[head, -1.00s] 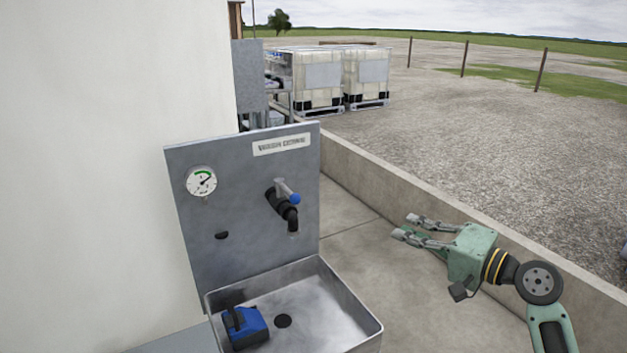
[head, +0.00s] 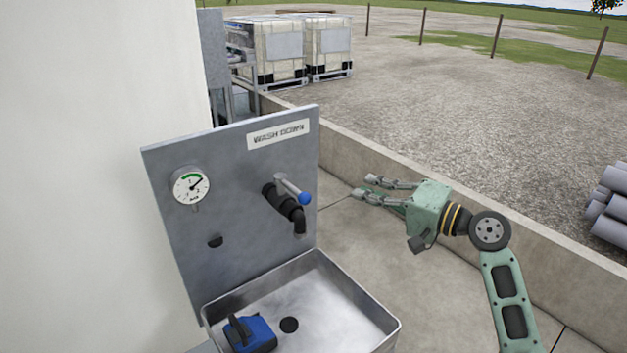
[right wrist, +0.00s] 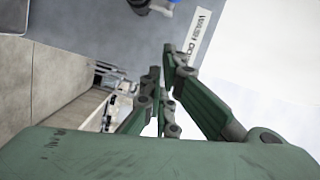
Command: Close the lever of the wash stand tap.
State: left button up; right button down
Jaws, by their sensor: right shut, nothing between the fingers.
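The wash stand tap (head: 284,207) is a black body with a downturned spout on the grey back panel. Its lever (head: 292,188) is a grey bar on top with a blue knob, pointing out to the lower right. No water stream shows under the spout. In the right wrist view, part of the tap (right wrist: 150,8) shows at the top edge. My right gripper (head: 364,187) is shut and empty, to the right of the tap and apart from it, with its fingers pointing left. Its fingers (right wrist: 160,62) also show in the right wrist view. My left gripper is not in view.
The panel carries a gauge (head: 190,186) and a "WASH DOWN" sign (head: 278,135). A metal basin (head: 350,300) below holds a blue object (head: 255,335). A low concrete wall (head: 450,195) runs behind my right arm. Grey pipes (head: 612,205) lie at far right; white tanks (head: 270,60) stand behind.

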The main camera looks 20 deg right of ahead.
aim_at(292, 188)
jog(key=w+a+f+p, duration=0.1)
jog(key=w+a+p, duration=0.4)
jog(key=a, duration=0.3)
jog(key=shift+w+a+p, duration=0.3)
jog(key=shift+w+p, duration=0.05)
jog(key=shift+w, duration=0.1)
jog(key=shift+w, duration=0.1)
